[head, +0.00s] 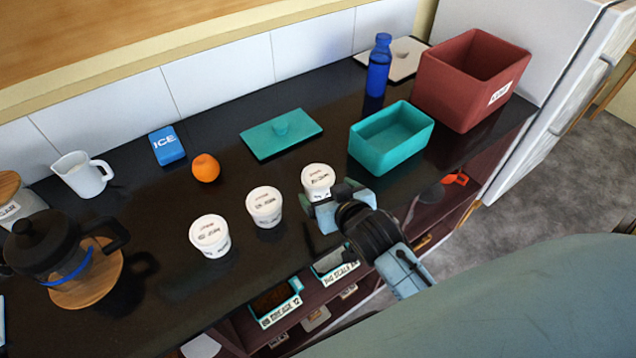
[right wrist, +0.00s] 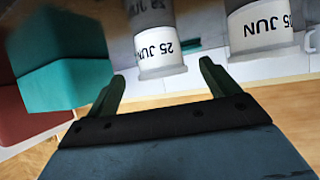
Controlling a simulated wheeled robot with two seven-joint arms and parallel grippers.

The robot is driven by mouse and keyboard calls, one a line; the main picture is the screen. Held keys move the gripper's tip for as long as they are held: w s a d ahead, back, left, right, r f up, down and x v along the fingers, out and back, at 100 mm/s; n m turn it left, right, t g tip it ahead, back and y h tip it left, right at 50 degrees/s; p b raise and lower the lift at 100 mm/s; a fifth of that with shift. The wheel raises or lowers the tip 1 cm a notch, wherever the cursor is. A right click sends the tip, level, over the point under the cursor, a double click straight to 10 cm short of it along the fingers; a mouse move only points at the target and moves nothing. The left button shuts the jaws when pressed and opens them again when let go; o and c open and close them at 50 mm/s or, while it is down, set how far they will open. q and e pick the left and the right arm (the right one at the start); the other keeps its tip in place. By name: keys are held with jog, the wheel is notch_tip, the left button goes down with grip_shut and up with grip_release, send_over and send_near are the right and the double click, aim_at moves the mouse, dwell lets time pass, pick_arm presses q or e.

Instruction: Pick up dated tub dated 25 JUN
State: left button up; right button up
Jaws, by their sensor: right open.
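Three white lidded tubs stand in a slanting row on the dark counter. The tub at the row's right end (head: 317,176) reads 25 JUN in the right wrist view (right wrist: 160,48), where the picture is upside down. The middle tub (head: 265,205) also shows in the wrist view (right wrist: 260,28); its label seems to read 05 JUN. The left tub's date (head: 211,236) is too small to read. My right gripper (head: 322,203) is open at the near side of the 25 JUN tub. In the wrist view its fingertips (right wrist: 160,80) are either side of that tub's line, apart from it. My left gripper is not in view.
A teal bin (head: 392,138), red crate (head: 468,85) and blue bottle (head: 379,65) stand to the right. A teal lid (head: 280,136) and orange (head: 205,168) lie behind the tubs. A coffee press (head: 50,245) is at left. Labelled trays (head: 277,303) sit below the counter's front edge.

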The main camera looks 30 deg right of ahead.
aim_at(318, 182)
jog(key=x, duration=0.6)
jog(key=shift+w, duration=0.25)
jog(key=c, duration=1.1)
jog(key=shift+c, duration=0.3)
jog(key=shift+r, duration=0.1)
